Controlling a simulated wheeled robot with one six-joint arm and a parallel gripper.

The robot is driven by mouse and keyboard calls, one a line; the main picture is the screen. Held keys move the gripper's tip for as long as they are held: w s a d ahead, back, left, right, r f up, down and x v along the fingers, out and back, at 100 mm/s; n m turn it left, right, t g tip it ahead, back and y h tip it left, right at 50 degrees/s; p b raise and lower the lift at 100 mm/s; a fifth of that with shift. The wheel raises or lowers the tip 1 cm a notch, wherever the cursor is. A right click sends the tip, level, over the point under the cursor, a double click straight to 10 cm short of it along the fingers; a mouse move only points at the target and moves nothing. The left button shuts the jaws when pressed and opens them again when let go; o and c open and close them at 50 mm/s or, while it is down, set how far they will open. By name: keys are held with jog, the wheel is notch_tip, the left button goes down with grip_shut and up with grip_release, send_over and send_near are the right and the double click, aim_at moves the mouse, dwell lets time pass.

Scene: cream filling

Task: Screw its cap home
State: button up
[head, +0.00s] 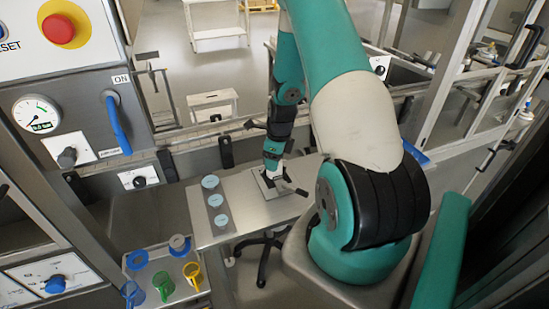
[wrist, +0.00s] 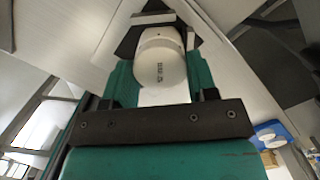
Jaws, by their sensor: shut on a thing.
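A white, round cap (wrist: 162,68) with small dark print on its face sits between the fingers of my gripper (wrist: 158,48) in the wrist view. My gripper is shut on it, with one finger on each side. Whatever lies beneath the cap is hidden, so I cannot tell how it is seated. In the head view my gripper (head: 277,184) is low over a pale square plate (head: 259,182) on the steel table. The held cap is too small to make out there.
Three small jars with blue-grey tops (head: 215,200) stand in a row left of my gripper on the table (head: 242,205). A control panel (head: 75,110) rises at left.

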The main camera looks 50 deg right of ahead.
jog(key=m, duration=0.5)
jog(key=shift+m+h, duration=0.3)
jog(key=o, duration=0.8)
jog(key=n, duration=0.4)
jog(key=shift+n+p, duration=0.3)
jog(key=shift+p, duration=0.05)
jog(key=shift+n, duration=0.6)
